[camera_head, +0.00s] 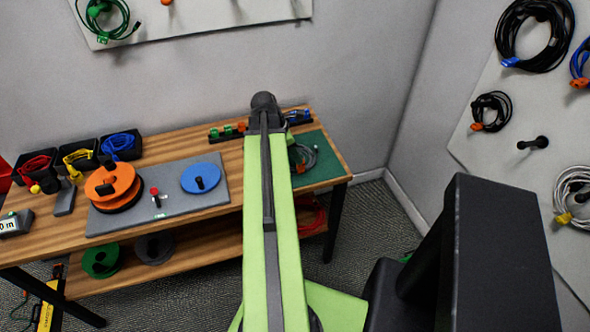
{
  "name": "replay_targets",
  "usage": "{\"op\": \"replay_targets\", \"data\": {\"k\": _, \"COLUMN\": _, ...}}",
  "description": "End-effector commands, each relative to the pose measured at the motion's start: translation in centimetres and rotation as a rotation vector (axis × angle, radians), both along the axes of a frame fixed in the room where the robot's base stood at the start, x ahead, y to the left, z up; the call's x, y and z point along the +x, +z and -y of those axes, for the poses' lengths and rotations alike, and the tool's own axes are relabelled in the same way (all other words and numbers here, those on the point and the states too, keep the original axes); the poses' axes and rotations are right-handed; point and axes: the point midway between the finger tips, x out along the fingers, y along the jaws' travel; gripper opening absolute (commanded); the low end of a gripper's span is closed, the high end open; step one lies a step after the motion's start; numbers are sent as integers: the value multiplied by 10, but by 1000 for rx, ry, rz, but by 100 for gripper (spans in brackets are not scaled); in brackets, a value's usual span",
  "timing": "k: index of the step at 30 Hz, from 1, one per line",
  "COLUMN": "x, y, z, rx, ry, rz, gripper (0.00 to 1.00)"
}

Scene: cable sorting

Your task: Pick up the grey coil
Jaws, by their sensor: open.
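Another pale grey coil (562,186) with a yellow tie hangs on the right wall panel. My arm reaches up over the bench and ends in a dark joint above its back edge. My gripper's fingers do not show; they are hidden behind the arm or out of view.
On the bench (226,161) are a grey board (219,198) with an orange reel (124,180) and a blue disc (201,177), and black bins of red, yellow and blue cables. Black coils (503,45) hang on the right wall. A black block (505,250) fills the lower right.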

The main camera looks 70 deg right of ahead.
Motion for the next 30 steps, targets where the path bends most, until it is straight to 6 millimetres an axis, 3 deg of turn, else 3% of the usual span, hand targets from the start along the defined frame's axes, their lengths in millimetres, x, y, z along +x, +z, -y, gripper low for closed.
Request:
{"op": "replay_targets", "data": {"k": 7, "x": -4, "y": -11, "z": 3, "rx": 0, "ry": -1, "rz": 0, "gripper": 42}}
{"op": "replay_targets", "data": {"k": 15, "x": -18, "y": -52, "z": 14, "rx": -1, "ry": -2, "rz": 0, "gripper": 42}}
{"op": "replay_targets", "data": {"k": 22, "x": -20, "y": -49, "z": 14, "rx": 0, "ry": -1, "rz": 0, "gripper": 42}}
{"op": "replay_targets", "data": {"k": 30, "x": -20, "y": -49, "z": 14, "rx": 0, "ry": -1, "rz": 0, "gripper": 8}}
